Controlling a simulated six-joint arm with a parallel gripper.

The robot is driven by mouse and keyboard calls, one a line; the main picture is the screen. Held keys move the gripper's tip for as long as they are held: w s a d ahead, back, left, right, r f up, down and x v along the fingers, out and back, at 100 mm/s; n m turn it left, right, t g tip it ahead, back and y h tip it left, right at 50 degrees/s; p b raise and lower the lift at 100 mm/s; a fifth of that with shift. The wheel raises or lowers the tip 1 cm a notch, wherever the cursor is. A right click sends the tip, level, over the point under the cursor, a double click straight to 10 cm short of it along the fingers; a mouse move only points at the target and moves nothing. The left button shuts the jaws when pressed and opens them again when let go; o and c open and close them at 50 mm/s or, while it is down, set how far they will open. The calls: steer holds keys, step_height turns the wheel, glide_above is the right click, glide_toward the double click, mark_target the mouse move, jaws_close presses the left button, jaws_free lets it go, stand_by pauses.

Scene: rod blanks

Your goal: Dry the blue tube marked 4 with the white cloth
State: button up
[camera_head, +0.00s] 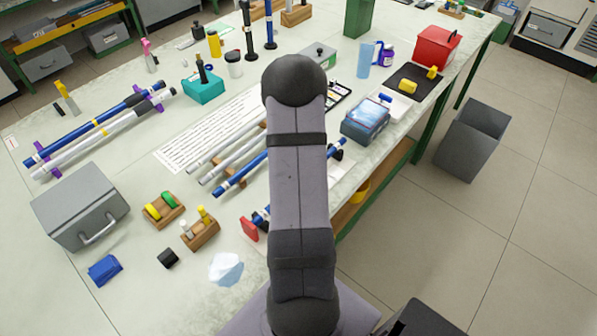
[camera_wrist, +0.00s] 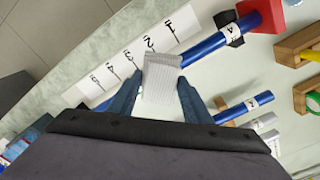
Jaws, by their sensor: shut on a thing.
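My gripper (camera_wrist: 160,88) is shut on a pale, ribbed, folded piece that looks like the white cloth (camera_wrist: 162,72). A blue tube (camera_wrist: 203,50) runs diagonally behind the cloth, with a white label on it that seems to read 4. The cloth overlaps the tube in the wrist view; I cannot tell whether they touch. One end of the tube is by a red block (camera_wrist: 285,15). In the head view my arm hides the gripper, the cloth and most of this tube; a short blue end (camera_head: 262,216) shows beside the red block (camera_head: 250,229).
A white numbered strip (camera_wrist: 135,52) lies along the tube. Another blue tube (camera_head: 240,175) and pale tubes (camera_head: 228,150) lie on a wooden rack nearby. Wooden holders (camera_head: 200,234), a grey box (camera_head: 80,205) and a crumpled whitish piece (camera_head: 226,268) stand left of my arm.

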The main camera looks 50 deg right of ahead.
steer(key=shift+a, duration=2.4)
steer(key=shift+d+f, duration=0.1)
steer(key=shift+d, duration=8.95)
steer(key=shift+a, duration=0.1)
steer(key=shift+a+p, duration=1.15)
steer(key=shift+a, duration=7.85)
step_height(320, 180, up, 8)
steer(key=p, duration=0.6)
steer(key=shift+d, duration=0.15)
